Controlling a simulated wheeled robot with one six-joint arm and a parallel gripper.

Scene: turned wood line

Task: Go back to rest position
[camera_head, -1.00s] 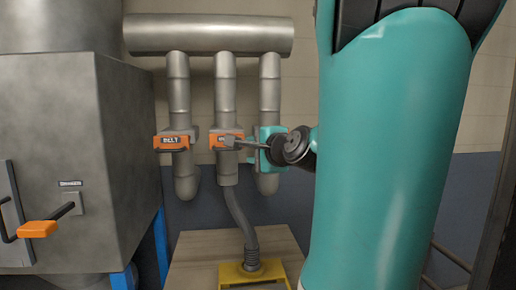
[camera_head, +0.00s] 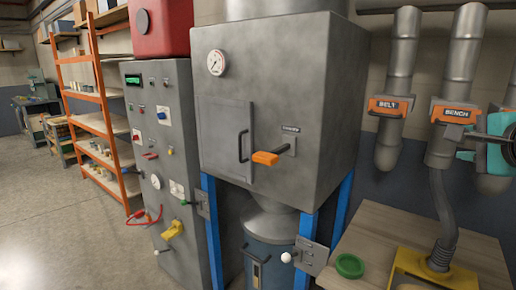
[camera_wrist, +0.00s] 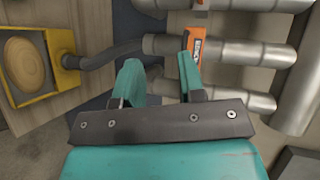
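My gripper (camera_wrist: 160,72) shows in the wrist view with its two teal fingers apart and nothing between them. In the head view only part of its teal body shows at the right edge, in front of the pipes. An orange gate handle labelled BENCH (camera_head: 457,111) sits on a grey pipe close by it. The orange handle also shows in the wrist view (camera_wrist: 189,50), beside the right fingertip; I cannot tell whether they touch. The rest of my arm is out of the head view.
The grey collector housing (camera_head: 330,90) with an orange-handled lever (camera_head: 265,158) stands in the middle. A control cabinet (camera_head: 150,190) and orange shelving (camera_head: 100,120) are left of it. A wooden bench (camera_head: 390,235) holds a green ring (camera_head: 349,266) and a yellow fixture (camera_head: 430,275). Open floor lies far left.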

